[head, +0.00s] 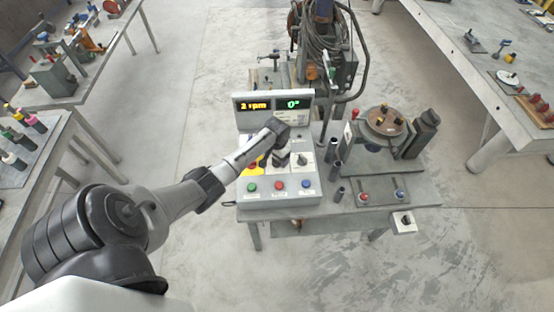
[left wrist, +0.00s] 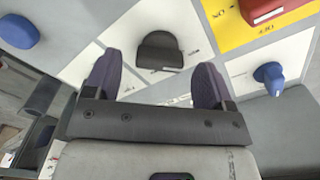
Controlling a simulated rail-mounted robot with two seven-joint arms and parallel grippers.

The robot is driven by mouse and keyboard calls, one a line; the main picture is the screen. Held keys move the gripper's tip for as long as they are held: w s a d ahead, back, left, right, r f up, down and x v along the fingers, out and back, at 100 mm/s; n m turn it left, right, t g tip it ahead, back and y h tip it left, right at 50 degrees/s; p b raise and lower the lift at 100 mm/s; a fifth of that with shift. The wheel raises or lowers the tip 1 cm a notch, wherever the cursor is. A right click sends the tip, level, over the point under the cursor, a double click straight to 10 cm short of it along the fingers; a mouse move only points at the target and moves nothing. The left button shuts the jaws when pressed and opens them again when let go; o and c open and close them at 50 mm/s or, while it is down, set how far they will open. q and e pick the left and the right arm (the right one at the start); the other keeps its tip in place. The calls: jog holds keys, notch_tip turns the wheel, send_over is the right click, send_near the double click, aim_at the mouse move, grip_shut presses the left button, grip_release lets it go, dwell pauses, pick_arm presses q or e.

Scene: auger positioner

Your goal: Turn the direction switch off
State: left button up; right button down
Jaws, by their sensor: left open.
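The grey control box (head: 250,204) stands on the metal table, with several knobs and buttons on its sloped face. A black switch knob (left wrist: 160,50) sits on a white plate in the left wrist view; it also shows in the head view (head: 302,158). The labels are too small or turned to read, so I cannot confirm which one is the direction switch. My left gripper (left wrist: 155,82) is open, its two dark fingers on either side of the black knob's near end, with nothing gripped. Whether they touch the knob is unclear. My right gripper is not in view.
Nearby are a blue knob (left wrist: 270,77), a red switch (left wrist: 262,10) on a yellow plate, and green (head: 252,187), red (head: 279,185) and blue (head: 305,184) buttons. The display (head: 272,104) reads 2 rpm and 0°. A round turntable (head: 385,122) stands to the right.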

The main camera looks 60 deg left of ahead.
pick_arm(q)
jog(key=shift+f, duration=0.75)
jog(key=shift+c, duration=0.2)
